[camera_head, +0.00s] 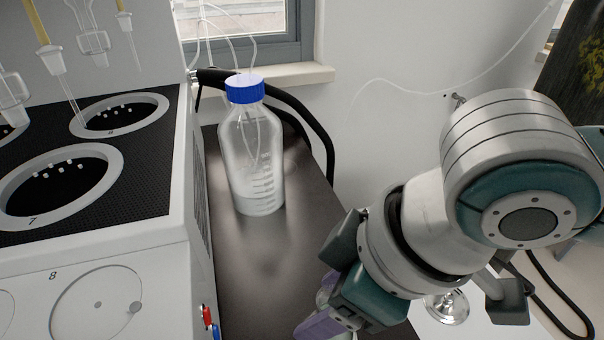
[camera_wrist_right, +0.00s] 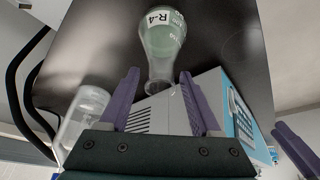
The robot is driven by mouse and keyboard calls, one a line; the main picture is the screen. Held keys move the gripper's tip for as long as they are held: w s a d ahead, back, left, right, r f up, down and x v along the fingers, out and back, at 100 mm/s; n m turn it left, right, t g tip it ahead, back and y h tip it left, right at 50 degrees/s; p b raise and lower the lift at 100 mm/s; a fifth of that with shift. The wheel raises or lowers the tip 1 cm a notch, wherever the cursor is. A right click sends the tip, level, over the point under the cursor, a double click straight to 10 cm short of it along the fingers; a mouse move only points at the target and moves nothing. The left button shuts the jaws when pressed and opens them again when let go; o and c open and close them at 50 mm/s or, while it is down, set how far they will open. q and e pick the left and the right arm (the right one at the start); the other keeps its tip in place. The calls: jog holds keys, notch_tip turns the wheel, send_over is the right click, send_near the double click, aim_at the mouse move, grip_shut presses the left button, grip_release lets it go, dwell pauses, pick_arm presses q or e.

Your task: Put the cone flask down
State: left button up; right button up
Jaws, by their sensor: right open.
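The cone flask (camera_wrist_right: 163,42) is clear glass with a white "R-4" label and shows in the right wrist view. Its base is on the dark worktop and its narrow mouth points toward my right gripper. My right gripper (camera_wrist_right: 160,95) is open, its two purple fingers apart on either side of the flask's mouth, with visible gaps. In the head view my right gripper (camera_head: 325,318) is at the lower edge, partly cut off, and I do not see the flask there. A purple finger-like part (camera_wrist_right: 296,148), perhaps of my left gripper, shows at the wrist view's right edge.
A blue-capped bottle (camera_head: 252,150) stands on the dark worktop (camera_head: 250,270), beside the white multi-place heater (camera_head: 120,265) with glassware above it. A white and blue device (camera_wrist_right: 215,105) is close to the flask in the wrist view. Black hoses run behind the bottle.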

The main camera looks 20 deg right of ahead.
jog(key=s+r+m+t+y+p, duration=0.15)
jog(key=s+r, duration=0.25)
jog(key=r, duration=0.5)
jog(key=s+d+f+m+h, duration=0.2)
jog(key=s+d+m, duration=0.1)
jog(key=s+d, duration=0.1)
jog(key=s+d+f+m+g+h, duration=0.1)
jog(key=s+d+m+h, duration=0.1)
jog(key=d, duration=0.4)
jog(key=shift+s+d+f+m+h+p, duration=0.15)
jog(key=shift+s+f+m+h+p, duration=0.25)
jog(key=shift+s, duration=0.45)
